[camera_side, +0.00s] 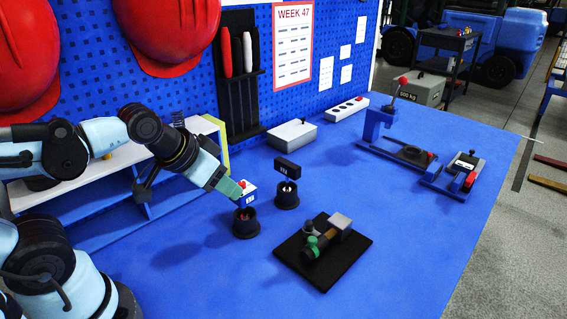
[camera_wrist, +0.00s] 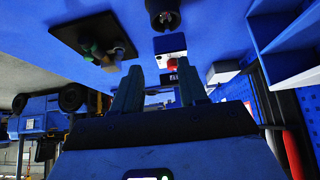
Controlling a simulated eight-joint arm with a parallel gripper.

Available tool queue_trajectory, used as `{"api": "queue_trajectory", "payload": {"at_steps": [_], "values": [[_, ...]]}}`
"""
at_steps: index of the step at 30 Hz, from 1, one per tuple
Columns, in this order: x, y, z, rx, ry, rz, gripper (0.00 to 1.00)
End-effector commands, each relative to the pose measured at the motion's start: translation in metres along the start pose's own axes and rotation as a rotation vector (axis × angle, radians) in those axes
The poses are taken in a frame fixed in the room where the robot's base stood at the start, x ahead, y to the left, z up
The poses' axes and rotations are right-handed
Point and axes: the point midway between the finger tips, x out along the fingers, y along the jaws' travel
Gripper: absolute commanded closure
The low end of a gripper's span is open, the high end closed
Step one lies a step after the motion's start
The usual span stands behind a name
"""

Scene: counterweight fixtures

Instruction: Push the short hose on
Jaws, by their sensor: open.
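A dark board (camera_side: 350,262) lies on the blue table and bears a fixture. On it is a short dark and tan tube (camera_side: 318,244), which may be the short hose, beside a green knob (camera_side: 312,241) and a grey block (camera_side: 340,222). Whether the tube is seated on anything is too small to tell. My gripper (camera_side: 233,189) is left of the board, beside a white block with a red top (camera_side: 249,190) above a black round cup (camera_side: 246,228). In the wrist view my gripper (camera_wrist: 158,84) is open; the board (camera_wrist: 66,38) shows at upper left.
A second black cup (camera_side: 287,198) with a black box (camera_side: 288,168) stands behind the first. A grey-white case (camera_side: 292,134) and a power strip (camera_side: 347,109) sit by the pegboard. A blue lever press (camera_side: 378,125) is at the back right. The table's front right is clear.

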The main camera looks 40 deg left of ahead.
Motion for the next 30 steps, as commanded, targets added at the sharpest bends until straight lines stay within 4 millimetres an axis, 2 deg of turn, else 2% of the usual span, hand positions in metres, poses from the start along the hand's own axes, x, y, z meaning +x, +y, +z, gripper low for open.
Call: {"api": "queue_trajectory", "payload": {"at_steps": [5, 11, 21, 30], "values": [[-0.001, 0.002, -0.003, -0.012, -0.009, 0.004, 0.55], [-0.005, 0.022, -0.026, -0.140, -0.111, 0.027, 0.55], [0.000, 0.085, -0.074, -0.478, -0.391, -0.036, 0.55], [0.014, 0.138, -0.092, -0.702, -0.558, -0.193, 0.55]]}}
